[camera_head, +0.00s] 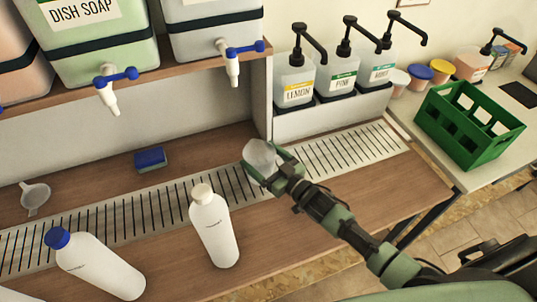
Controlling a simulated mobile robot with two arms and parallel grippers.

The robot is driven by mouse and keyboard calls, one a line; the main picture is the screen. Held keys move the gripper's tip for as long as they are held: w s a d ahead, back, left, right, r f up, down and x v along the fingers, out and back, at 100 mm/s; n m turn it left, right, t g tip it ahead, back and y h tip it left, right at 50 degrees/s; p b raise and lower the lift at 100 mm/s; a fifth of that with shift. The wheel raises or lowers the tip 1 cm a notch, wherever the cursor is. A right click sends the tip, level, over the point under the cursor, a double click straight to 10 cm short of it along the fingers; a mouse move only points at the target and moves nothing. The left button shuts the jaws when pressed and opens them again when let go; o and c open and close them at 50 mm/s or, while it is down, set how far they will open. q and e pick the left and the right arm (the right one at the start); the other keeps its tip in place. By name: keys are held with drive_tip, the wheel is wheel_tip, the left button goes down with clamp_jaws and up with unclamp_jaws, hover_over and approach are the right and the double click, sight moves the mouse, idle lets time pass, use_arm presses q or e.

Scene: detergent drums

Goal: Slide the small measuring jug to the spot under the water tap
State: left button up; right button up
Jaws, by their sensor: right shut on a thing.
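The small measuring jug (261,155) is a clear, pale vessel at the middle of the head view, by the drip grate. My right gripper (265,166) is shut on it, its green fingers around the jug's sides. Part of the jug is hidden by the gripper. A tap with a blue handle and white spout (232,66) hangs from the right drum (213,28), up and left of the jug. A similar tap (108,90) hangs from the dish soap drum (95,35). The right drum's label is cut off, so I cannot read it. My left gripper is not in view.
White bottles stand at the front, one with a cream cap (214,230) and one with a blue cap (95,262). Pump bottles (343,72) and a green crate (468,118) are at right.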

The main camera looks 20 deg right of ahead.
drive_tip(key=a, duration=0.5)
drive_tip(key=shift+s, duration=0.1)
idle(0.3)
idle(0.4)
drive_tip(key=o, duration=1.9)
drive_tip(key=shift+o, duration=0.2)
drive_tip(key=shift+f, duration=0.1)
drive_tip(key=v, duration=0.7)
drive_tip(key=shift+s+d, duration=0.15)
drive_tip(key=shift+s, duration=0.2)
drive_tip(key=shift+s, duration=0.1)
